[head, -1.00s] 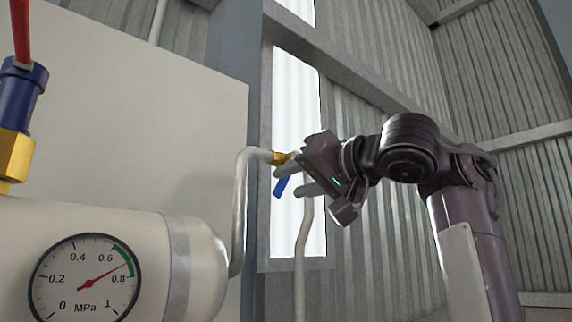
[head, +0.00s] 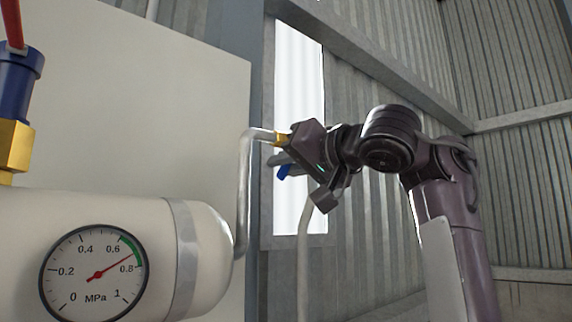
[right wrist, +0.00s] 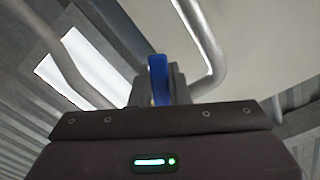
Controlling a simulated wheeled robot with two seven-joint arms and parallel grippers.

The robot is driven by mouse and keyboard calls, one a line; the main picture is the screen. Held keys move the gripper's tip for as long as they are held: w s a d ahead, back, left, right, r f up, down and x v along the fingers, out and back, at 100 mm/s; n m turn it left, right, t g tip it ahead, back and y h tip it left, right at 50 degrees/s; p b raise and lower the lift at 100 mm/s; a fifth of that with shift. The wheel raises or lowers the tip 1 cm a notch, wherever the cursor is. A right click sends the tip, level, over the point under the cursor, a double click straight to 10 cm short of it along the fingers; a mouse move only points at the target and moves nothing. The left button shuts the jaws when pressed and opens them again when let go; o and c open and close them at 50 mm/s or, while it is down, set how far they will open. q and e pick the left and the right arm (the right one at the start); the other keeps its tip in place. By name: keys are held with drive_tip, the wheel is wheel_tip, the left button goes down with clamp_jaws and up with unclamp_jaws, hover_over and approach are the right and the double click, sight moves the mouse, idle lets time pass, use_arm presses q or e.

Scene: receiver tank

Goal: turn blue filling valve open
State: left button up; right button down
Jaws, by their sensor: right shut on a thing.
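The blue filling valve handle (head: 284,172) sits by the brass valve body (head: 281,139) at the end of a grey pipe. My right gripper (head: 282,163) is at the valve and shut on the handle. In the right wrist view the blue handle (right wrist: 158,80) stands up between the fingers of my right gripper (right wrist: 164,88). The rest of the valve is mostly hidden there. My left gripper is not in view.
A cream tank (head: 205,250) with a pressure gauge (head: 94,273) stands at the lower left; its needle points near 0.7 MPa. A blue and brass fitting (head: 17,100) with a red lever is at the far left. The grey pipe (head: 244,195) rises beside the tank.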

drive_tip(key=m+b, duration=0.1)
drive_tip(key=s+a+r+m+b, duration=0.1)
drive_tip(key=b, duration=0.1)
drive_tip(key=m+b, duration=0.1)
drive_tip(key=m, duration=0.1)
drive_tip(key=shift+s+a+r, duration=0.15)
drive_tip(key=shift+a+r, duration=0.05)
drive_tip(key=shift+a, duration=0.1)
drive_tip(key=shift+a+r+m+b, duration=0.1)
drive_tip(key=shift+r+m+b, duration=0.35)
drive_tip(key=shift+m, duration=0.45)
drive_tip(key=c, duration=1.4)
unclamp_jaws()
drive_tip(key=shift+s+r, duration=0.1)
drive_tip(key=shift+r, duration=0.05)
drive_tip(key=shift+d+p, duration=0.2)
drive_tip(key=shift+p, duration=0.1)
